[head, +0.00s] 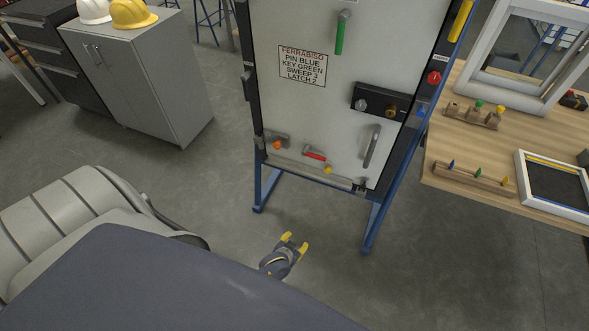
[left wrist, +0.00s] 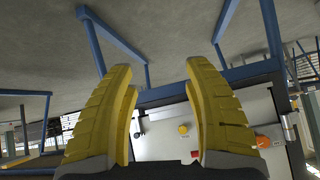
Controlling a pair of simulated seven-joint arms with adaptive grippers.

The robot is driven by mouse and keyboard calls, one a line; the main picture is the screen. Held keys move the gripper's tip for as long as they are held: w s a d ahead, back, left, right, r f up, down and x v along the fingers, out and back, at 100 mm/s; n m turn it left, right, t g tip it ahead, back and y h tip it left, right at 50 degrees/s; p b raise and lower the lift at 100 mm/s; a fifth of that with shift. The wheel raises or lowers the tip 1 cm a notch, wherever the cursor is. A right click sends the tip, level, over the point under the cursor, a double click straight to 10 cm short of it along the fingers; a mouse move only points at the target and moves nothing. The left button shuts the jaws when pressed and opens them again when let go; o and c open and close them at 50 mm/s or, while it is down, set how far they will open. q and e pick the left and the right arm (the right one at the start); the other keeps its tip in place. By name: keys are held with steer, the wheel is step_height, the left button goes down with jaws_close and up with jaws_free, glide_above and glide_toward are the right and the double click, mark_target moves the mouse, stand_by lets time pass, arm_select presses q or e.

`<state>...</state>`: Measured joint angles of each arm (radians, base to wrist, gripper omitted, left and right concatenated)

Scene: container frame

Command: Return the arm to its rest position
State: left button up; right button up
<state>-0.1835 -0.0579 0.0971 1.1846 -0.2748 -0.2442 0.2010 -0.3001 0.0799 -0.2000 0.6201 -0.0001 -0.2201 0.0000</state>
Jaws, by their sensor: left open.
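My left gripper (head: 294,243) has yellow fingertips and shows low in the middle of the head view, in front of the foot of the container panel (head: 325,120). It also shows in the left wrist view (left wrist: 160,115), with its two yellow fingers apart and nothing between them. It touches nothing that I can see. The panel carries a green handle (head: 339,38), a red latch (head: 315,153), an orange knob (head: 277,144) and a grey pull handle (head: 371,147). My right gripper is in neither view.
A blue stand (head: 373,229) holds the panel up. A wooden table (head: 437,150) on the right bears peg racks (head: 473,176) and a framed tray (head: 556,206). A grey cabinet (head: 160,80) with hard hats stands at the back left. The floor around my left gripper is clear.

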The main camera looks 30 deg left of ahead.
arm_select(q)
steer(key=shift+f, duration=0.1)
stand_by(0.3)
steer(key=s+d+f+m+g+h, duration=0.1)
steer(key=s+f+g, duration=0.1)
steer(key=s+f, duration=0.5)
steer(key=s+d+f+m+g, duration=0.15)
steer(key=s+f, duration=0.25)
steer(key=s, duration=0.7)
steer(key=s+d+f+g+h, duration=0.1)
steer(key=s+f+g, duration=0.1)
steer(key=s+f, duration=0.45)
steer(key=s+a+g, duration=0.2)
steer(key=s+a, duration=0.1)
steer(key=s, duration=1)
steer(key=shift+s+f+m+y, duration=0.2)
steer(key=shift+s+m+y, duration=0.1)
steer(key=shift+m, duration=0.15)
